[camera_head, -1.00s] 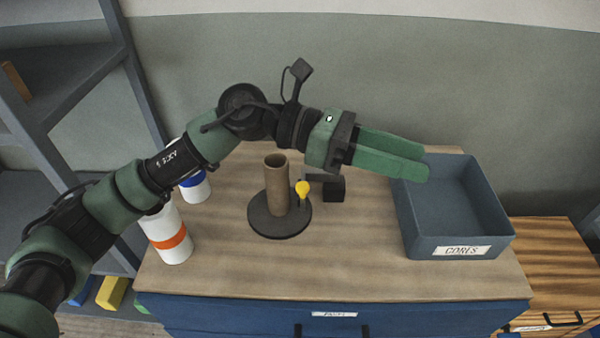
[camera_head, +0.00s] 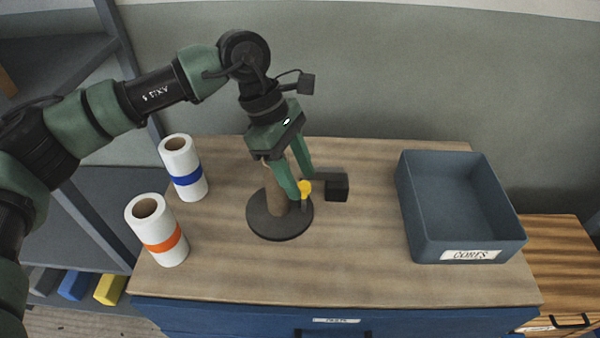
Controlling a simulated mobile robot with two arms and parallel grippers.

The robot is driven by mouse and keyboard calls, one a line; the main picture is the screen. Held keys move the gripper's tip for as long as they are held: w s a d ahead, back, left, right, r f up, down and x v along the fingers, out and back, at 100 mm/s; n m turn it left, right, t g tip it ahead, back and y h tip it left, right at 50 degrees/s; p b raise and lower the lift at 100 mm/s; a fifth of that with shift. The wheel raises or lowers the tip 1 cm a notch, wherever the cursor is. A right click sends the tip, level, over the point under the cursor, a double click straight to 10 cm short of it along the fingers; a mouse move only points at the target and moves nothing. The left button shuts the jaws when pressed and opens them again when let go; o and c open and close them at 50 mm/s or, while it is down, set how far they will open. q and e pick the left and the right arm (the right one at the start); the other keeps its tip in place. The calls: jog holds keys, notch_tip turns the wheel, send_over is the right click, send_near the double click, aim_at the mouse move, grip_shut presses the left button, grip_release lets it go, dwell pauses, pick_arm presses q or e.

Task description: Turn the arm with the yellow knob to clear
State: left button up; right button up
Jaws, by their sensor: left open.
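The yellow knob (camera_head: 305,187) sits at the right side of the round dark base (camera_head: 275,226). A dark arm with a black block (camera_head: 337,188) at its end reaches right, just behind the knob. A brown cardboard tube (camera_head: 277,204) stands upright on the base, its upper part hidden by my gripper. My left gripper (camera_head: 302,185) is open and points down, its green fingers at the knob. One finger is at the knob's left and the other behind it; I cannot tell whether they touch it. My right gripper is not in view.
Two white rolls, one with a blue band (camera_head: 187,180) and one with an orange band (camera_head: 163,243), stand at the left of the wooden top (camera_head: 370,270). A blue-grey bin (camera_head: 430,235) labelled CORES stands at the right. The front middle is clear.

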pick_arm(q)
jog(key=shift+s+d+f, duration=0.15)
jog(key=shift+d+f, duration=0.05)
jog(key=shift+f, duration=0.25)
grip_shut()
jog(key=shift+r, duration=0.1)
dwell(1.0)
